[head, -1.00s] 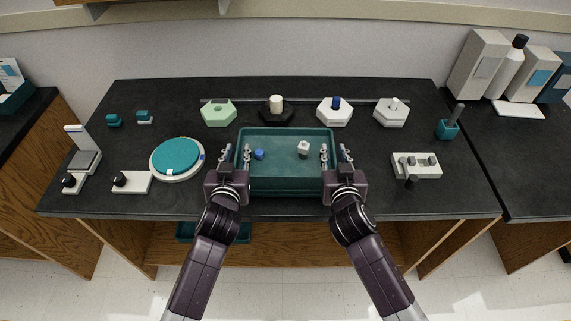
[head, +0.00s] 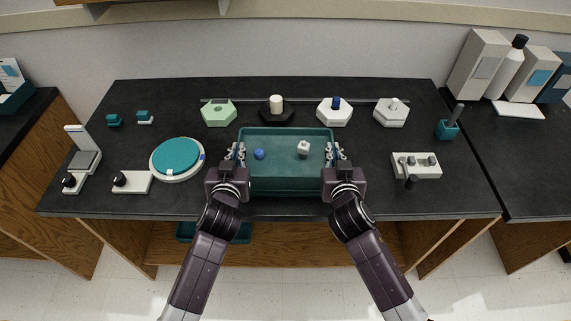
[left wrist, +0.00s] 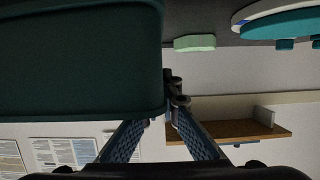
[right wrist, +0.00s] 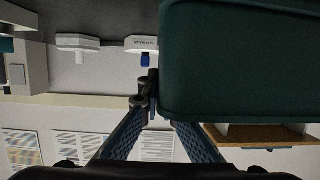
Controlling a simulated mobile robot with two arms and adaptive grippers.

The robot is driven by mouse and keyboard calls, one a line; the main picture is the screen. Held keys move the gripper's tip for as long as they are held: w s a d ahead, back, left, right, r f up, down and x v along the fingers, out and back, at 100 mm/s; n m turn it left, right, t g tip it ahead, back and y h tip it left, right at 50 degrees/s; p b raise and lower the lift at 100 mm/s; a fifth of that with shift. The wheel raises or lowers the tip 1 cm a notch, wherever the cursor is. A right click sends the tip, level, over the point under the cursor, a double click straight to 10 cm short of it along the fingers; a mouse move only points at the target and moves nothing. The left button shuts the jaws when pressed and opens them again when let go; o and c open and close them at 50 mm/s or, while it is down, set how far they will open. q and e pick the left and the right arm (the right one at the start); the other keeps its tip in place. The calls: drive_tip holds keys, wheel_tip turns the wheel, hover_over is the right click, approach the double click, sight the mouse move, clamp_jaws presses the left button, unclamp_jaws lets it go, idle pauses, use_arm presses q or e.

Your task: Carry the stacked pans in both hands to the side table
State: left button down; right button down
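The teal pans (head: 290,180) stand at the front middle of the dark bench; I cannot clearly tell the stacked ones apart. A blue piece (head: 259,154) and a white piece (head: 303,148) lie inside. My left gripper (head: 236,151) is shut on the left wall, and my right gripper (head: 335,152) is shut on the right wall. In the left wrist view the pan wall (left wrist: 80,60) hides part of one finger. The right wrist view shows the pan wall (right wrist: 240,65) the same way. Side surfaces stand at the right (head: 535,185) and left (head: 20,125).
Hexagonal stands, green (head: 218,113), black (head: 276,113) and white (head: 334,112), line the back. A round teal-topped plate (head: 177,158) is left of the pans. A grey block with knobs (head: 416,166) is to the right. Bottles and boxes (head: 480,65) fill the right side's back.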

use_arm(q)
drive_tip(key=shift+r, duration=0.15)
use_arm(e)
drive_tip(key=shift+r, duration=0.1)
